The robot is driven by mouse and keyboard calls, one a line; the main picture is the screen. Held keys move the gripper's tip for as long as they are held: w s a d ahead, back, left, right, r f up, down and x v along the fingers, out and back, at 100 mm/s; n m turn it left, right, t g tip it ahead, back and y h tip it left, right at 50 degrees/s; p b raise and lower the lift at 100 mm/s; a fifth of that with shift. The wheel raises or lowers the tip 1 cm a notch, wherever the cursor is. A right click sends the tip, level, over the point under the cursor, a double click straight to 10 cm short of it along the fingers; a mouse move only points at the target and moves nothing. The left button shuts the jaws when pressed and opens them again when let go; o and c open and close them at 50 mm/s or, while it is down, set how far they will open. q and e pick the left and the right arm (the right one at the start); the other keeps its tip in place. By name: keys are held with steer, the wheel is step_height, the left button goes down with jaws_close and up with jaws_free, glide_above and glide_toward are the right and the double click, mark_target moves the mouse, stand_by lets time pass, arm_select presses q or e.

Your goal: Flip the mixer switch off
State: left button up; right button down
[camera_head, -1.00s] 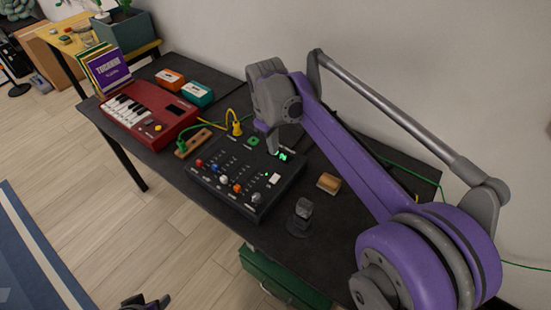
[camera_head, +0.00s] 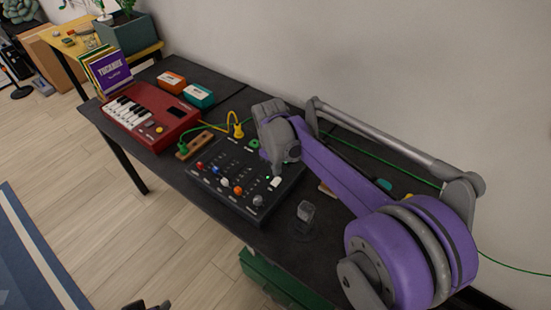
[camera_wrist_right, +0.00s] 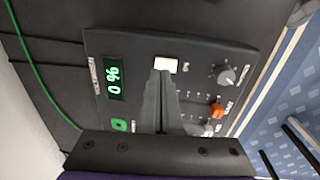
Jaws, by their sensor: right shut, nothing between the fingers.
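The black mixer (camera_head: 232,198) lies on the dark table with several coloured knobs along its front. Its white switch (camera_head: 276,182) is near the right end, and it also shows in the right wrist view (camera_wrist_right: 166,65). My right gripper (camera_head: 277,173) is shut and empty over the mixer. In the right wrist view its fingertips (camera_wrist_right: 162,74) are right at the switch's edge; I cannot tell whether they touch it. My left gripper (camera_head: 147,304) barely shows at the bottom edge.
A red keyboard (camera_head: 150,120) stands to the left, with orange (camera_head: 172,80) and teal (camera_head: 198,95) boxes behind it. A yellow cable (camera_head: 221,126) arcs behind the mixer. A small grey object (camera_head: 306,210) stands right of the mixer. A green cable (camera_head: 385,166) runs along the wall.

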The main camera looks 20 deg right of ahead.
mark_target(278, 179)
steer(key=shift+d+f, duration=0.15)
steer(key=shift+f, duration=1.35)
steer(key=shift+w, duration=0.1)
